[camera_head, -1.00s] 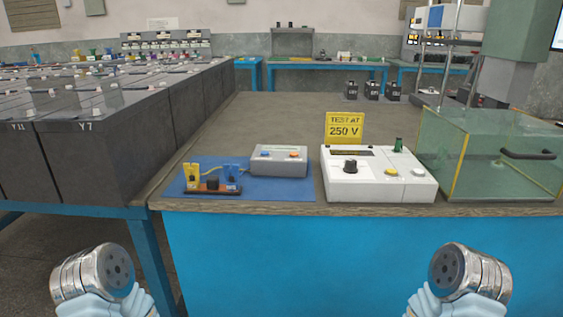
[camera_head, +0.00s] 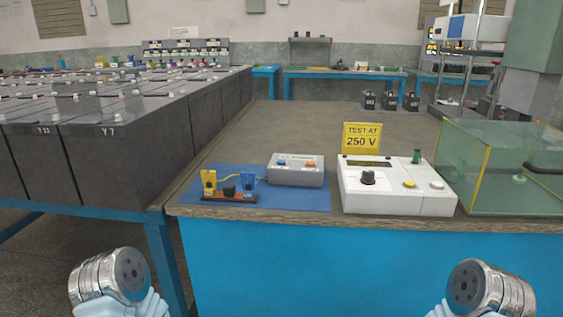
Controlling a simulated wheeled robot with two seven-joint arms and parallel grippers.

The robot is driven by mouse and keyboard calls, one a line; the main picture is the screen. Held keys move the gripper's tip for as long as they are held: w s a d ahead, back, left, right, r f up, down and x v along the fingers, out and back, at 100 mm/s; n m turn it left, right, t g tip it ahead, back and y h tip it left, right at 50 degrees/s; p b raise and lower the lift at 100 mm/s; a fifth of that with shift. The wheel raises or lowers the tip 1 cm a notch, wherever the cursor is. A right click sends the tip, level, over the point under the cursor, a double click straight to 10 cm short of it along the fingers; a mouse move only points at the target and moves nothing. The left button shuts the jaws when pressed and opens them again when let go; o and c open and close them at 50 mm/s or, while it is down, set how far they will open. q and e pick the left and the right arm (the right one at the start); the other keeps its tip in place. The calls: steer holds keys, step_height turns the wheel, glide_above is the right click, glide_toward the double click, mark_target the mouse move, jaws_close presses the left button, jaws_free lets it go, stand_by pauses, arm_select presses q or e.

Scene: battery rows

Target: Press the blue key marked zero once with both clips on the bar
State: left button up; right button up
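A small grey box (camera_head: 297,178) lies on a blue mat (camera_head: 300,200). It has a blue key (camera_head: 282,162) at left and an orange key (camera_head: 310,165) at right; markings are too small to read. Left of it is an orange-brown bar (camera_head: 215,197) with a black block (camera_head: 229,190) at its middle. A yellow clip (camera_head: 209,182) stands upright at the bar's left end and a blue clip (camera_head: 248,177) at its right end; whether they grip it is unclear. A yellow lead runs from the yellow clip's side towards the box. Only my arm parts show at the bottom; no gripper fingers are visible.
A white tester (camera_head: 395,200) with a black knob stands right of the mat, with a yellow "TEST AT 250 V" sign (camera_head: 362,138) behind. A glass tank (camera_head: 490,165) is at right. Battery rows (camera_head: 100,150) fill the left. The bench's middle (camera_head: 290,130) is clear.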

arm_select(q)
jaws_close()
stand_by(1.5)
